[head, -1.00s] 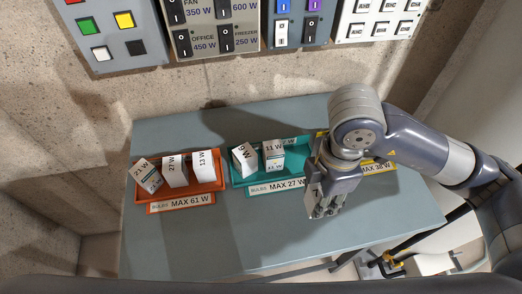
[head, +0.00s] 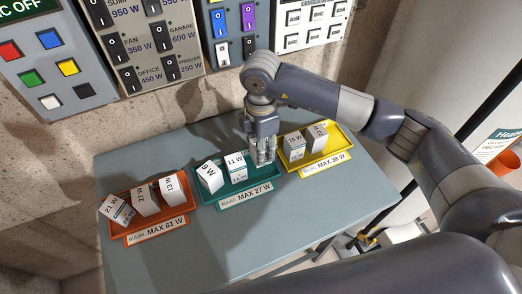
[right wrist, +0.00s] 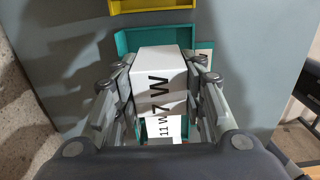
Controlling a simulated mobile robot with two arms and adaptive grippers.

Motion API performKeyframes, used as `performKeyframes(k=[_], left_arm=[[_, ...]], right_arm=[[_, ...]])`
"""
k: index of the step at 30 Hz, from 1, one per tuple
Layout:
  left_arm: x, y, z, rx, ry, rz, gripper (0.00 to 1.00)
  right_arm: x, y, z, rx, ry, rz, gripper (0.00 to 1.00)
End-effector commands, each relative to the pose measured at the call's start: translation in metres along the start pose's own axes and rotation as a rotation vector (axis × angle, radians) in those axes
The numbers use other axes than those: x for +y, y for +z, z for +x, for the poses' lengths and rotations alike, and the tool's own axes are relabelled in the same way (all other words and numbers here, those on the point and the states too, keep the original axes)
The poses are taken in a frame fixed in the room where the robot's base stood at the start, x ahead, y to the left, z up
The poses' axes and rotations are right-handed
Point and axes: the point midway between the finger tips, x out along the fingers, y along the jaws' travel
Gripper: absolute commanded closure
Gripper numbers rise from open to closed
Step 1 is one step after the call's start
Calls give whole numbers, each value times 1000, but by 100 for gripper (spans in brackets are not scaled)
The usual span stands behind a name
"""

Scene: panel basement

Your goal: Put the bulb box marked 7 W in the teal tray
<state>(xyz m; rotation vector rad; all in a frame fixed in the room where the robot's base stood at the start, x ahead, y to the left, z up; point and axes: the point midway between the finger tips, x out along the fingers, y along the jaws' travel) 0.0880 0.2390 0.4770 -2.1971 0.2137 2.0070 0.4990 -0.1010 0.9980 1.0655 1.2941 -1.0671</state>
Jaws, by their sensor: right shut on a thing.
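My right gripper (head: 263,158) is at the right end of the teal tray (head: 213,201), marked MAX 27 W. In the right wrist view it is shut on the white bulb box marked 7 W (right wrist: 160,68), with a finger on each side. The teal tray's rim shows behind the box (right wrist: 124,42). The 9 W box (head: 209,174) and 11 W box (head: 236,167) stand in the tray, left of my gripper. In the head view my fingers mostly hide the held box. I cannot tell whether it touches the tray floor. My left gripper is not in view.
An orange tray (head: 117,230) with several bulb boxes stands at the left. A yellow tray (head: 342,139) with two boxes stands close at the right. Switch panels (head: 155,45) hang on the wall behind. The table front (head: 250,236) is clear.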

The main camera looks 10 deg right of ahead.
Motion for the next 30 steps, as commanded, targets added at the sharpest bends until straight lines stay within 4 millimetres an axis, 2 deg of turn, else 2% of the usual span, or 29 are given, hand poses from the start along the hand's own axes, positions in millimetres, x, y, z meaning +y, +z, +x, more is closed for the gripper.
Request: performKeyframes(k=[2, 6, 10, 21, 22, 23, 30], left_arm=[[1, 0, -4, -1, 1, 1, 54], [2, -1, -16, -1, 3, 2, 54], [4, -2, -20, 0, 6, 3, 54], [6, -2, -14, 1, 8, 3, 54], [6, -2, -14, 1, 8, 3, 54], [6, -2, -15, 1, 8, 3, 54], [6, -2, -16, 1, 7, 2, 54]], right_arm=[[1, 0, 2, -1, -2, 0, 86], [0, 0, 20, -1, -5, 1, 86], [1, 0, 33, -1, -2, -1, 86], [1, 0, 40, -1, 0, -1, 86], [1, 0, 40, -1, 0, -1, 60], [1, 0, 39, -1, 0, -1, 54], [1, 0, 39, -1, -1, -1, 54]])
